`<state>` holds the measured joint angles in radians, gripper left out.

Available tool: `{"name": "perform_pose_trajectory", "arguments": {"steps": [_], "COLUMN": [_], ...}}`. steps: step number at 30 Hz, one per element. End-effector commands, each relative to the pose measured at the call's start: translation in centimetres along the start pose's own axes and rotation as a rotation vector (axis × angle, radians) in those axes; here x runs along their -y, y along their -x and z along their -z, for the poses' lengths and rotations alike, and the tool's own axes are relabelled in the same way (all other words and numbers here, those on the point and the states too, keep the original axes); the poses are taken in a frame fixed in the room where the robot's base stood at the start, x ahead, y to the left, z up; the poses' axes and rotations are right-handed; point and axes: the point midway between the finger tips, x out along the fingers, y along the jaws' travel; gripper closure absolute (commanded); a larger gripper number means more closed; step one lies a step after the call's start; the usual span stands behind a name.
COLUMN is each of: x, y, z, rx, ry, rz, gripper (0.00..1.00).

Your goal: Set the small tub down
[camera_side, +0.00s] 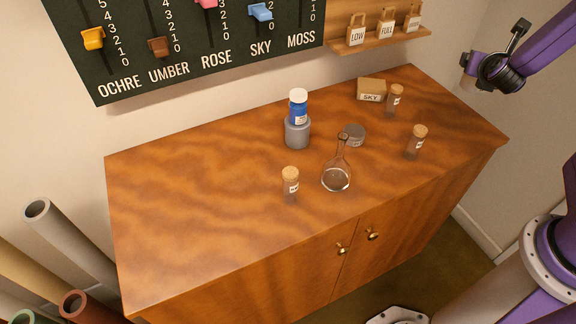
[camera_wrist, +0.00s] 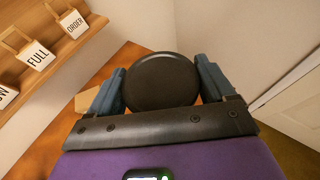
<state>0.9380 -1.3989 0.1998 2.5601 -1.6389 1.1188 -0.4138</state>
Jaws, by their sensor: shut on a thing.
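In the wrist view a round black tub (camera_wrist: 160,84) sits between the two blue-grey fingers of my gripper (camera_wrist: 161,72). The fingers press on opposite sides of it, and I see its flat, dark round face. In the side view my gripper (camera_side: 469,65) is at the upper right, off the table's right end and raised in the air. A grey, low round container (camera_side: 355,135) with a label stands on the wooden table (camera_side: 200,200), behind the glass flask.
A round-bottomed flask (camera_side: 336,176) stands mid-table. A wall shelf (camera_side: 380,40) carries labelled tags. The table's left half is clear.

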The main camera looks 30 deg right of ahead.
Motion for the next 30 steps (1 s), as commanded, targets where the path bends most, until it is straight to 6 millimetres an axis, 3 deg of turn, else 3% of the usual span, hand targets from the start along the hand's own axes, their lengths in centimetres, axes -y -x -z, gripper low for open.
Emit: {"name": "perform_pose_trajectory", "arguments": {"steps": [1, 14, 23, 30], "x": [-0.3, -10.3, -17.4, -22.2], "y": [0.3, 3.2, 7.5, 12.0], "z": [-0.7, 0.1, 1.7, 3.5], "rx": [0.002, 0.001, 0.001, 0.003], "ry": [-0.006, 0.009, 0.015, 0.019], "rz": [-0.005, -0.023, -0.036, -0.045], "gripper": [0.63, 0.63, 0.63, 0.63]}}
